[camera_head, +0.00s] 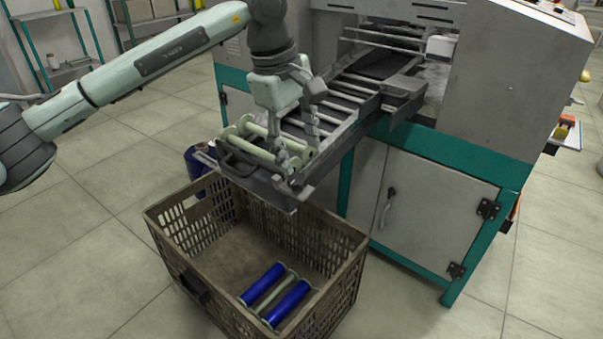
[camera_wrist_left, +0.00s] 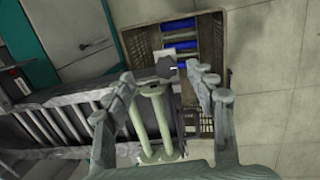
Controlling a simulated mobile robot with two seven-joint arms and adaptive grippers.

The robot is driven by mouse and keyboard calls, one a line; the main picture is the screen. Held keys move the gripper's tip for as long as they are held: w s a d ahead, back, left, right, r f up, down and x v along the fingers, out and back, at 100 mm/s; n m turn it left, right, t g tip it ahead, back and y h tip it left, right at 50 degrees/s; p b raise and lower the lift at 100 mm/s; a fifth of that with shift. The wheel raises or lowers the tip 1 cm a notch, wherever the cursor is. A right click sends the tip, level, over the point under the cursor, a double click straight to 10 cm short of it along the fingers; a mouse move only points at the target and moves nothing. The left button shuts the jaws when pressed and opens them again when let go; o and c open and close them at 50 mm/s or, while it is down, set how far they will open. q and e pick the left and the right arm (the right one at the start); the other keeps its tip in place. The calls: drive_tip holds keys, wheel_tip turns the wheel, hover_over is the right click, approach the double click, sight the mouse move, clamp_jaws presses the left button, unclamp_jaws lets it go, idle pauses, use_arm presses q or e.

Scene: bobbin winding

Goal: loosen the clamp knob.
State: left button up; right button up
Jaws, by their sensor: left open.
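My left gripper (camera_head: 297,150) is open over the outer end of the machine's roller chute (camera_head: 350,88). A dark round knob (camera_wrist_left: 165,66) shows in the left wrist view between the two fingertips, near the chute's end. I take it to be the clamp knob. My left gripper (camera_wrist_left: 163,77) has a finger on each side of it in that view, with no clear contact. In the head view I cannot make out the knob near the fingers. Pale green empty bobbins (camera_head: 249,151) lie at the chute's end, and they also show in the wrist view (camera_wrist_left: 154,118). My right gripper is not in view.
A brown slatted crate (camera_head: 160,240) stands on the floor below the chute, with blue-wound bobbins (camera_head: 264,283) inside. A blue cylinder (camera_head: 195,165) stands behind it. The grey and teal machine cabinet (camera_head: 430,195) is at right. Floor at left is clear.

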sight(297, 179)
use_arm(q)
drive_tip(key=shift+w+a+r+y, duration=0.1)
drive_tip(key=shift+w+a+y, duration=0.1)
drive_tip(key=shift+a, duration=0.2)
drive_tip(key=shift+w+a+r+y, duration=0.1)
drive_tip(key=shift+w+a+y, duration=0.1)
drive_tip(key=shift+a, duration=0.15)
drive_tip(key=shift+f, duration=0.35)
drive_tip(key=f, duration=0.6)
drive_tip(key=shift+w+d, duration=0.4)
drive_tip(key=shift+f, duration=0.45)
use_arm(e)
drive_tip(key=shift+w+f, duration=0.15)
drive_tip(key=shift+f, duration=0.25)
use_arm(q)
drive_tip(key=shift+d, duration=0.1)
drive_tip(key=shift+c, duration=0.5)
drive_tip(key=c, duration=1.1)
drive_tip(key=shift+o, duration=0.2)
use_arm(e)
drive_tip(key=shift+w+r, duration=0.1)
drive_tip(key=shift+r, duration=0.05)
